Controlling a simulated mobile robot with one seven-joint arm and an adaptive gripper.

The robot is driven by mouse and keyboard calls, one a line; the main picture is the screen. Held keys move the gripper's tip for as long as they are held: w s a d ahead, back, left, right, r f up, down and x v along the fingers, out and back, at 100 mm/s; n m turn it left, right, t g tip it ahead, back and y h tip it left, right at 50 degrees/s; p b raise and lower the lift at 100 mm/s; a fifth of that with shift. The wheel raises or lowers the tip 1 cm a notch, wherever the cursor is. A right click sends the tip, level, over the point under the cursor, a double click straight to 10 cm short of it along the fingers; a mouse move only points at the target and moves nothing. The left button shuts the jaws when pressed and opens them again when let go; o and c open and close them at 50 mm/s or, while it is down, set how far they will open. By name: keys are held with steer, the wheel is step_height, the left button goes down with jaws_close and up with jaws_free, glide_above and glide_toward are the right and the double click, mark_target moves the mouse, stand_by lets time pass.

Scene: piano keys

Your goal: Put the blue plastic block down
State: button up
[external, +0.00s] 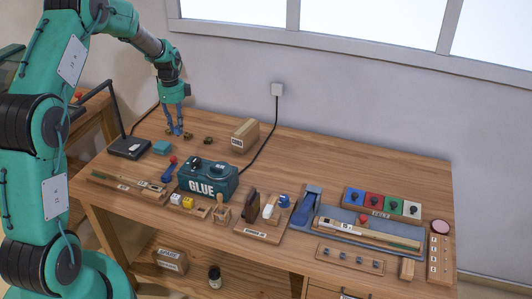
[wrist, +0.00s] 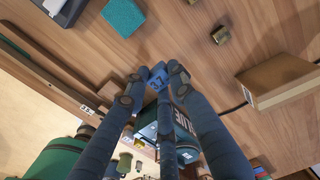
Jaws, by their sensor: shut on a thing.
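A small blue plastic block (wrist: 157,76) with a number on its face is held between the fingertips of my gripper (wrist: 155,86) in the wrist view. In the external view my gripper (external: 177,128) points down over the back left part of the workbench. The block is too small there to pick out clearly from the blue fingers. The fingertips are close to the bench top (external: 300,152); I cannot tell whether the block touches the wood.
A teal block (external: 162,147) lies just in front of my gripper, beside a black lamp base (external: 129,148). Small brass pieces (external: 208,140) and a cardboard box (external: 245,132) are to the right. The teal GLUE box (external: 208,181) stands nearer the front. Bare wood lies behind and between them.

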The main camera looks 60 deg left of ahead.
steer(key=shift+f+b, duration=0.6)
steer(key=shift+f, duration=2.55)
steer(key=shift+f+b, duration=0.35)
steer(key=shift+f, duration=1.5)
steer(key=shift+f, duration=0.1)
steer(key=o, duration=0.9)
step_height(320, 180, up, 12)
steer(key=shift+r+p, duration=0.1)
steer(key=shift+p, duration=1.05)
